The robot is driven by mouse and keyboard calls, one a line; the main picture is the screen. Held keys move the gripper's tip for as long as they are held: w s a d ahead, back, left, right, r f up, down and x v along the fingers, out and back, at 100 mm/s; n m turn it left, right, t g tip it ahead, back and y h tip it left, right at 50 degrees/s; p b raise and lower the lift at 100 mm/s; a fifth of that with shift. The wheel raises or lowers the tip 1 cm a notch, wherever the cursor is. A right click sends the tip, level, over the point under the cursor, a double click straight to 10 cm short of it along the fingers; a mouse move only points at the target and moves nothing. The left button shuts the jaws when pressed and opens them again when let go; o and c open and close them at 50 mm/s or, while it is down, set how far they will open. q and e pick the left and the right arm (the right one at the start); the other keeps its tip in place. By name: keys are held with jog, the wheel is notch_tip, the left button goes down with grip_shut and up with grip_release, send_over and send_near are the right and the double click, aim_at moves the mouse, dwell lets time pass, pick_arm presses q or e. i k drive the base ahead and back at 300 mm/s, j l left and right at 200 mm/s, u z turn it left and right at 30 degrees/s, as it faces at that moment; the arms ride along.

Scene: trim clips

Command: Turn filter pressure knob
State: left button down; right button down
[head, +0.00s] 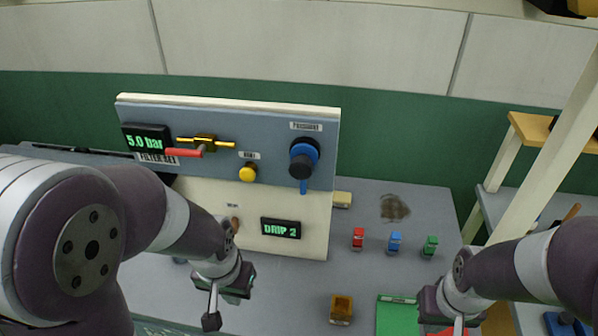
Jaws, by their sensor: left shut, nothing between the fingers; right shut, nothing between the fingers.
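The pressure knob (304,157) is a black and blue round knob on the right of the upright grey panel (222,122), under a label reading PRESSURE. A blue pointer hangs straight down from it. A display (147,138) at the panel's left reads 5.0 bar. My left gripper (212,319) is shut and empty, low in front of the panel and apart from the knob. My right gripper (458,327) is shut and empty at the lower right, near the bottom edge and far from the knob.
The panel also carries a yellow valve with a red handle (184,153), a yellow button (247,174) and a DRIP 2 display (281,229). Red (358,238), blue (394,242) and green (430,245) clips stand on the grey table, with an orange-brown box (341,309) and a green tray (396,318) nearer.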

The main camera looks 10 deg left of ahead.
aim_at(301, 167)
jog(key=j+u, duration=0.2)
jog(key=u, duration=0.15)
jog(key=j+u, duration=0.4)
jog(key=u, duration=0.25)
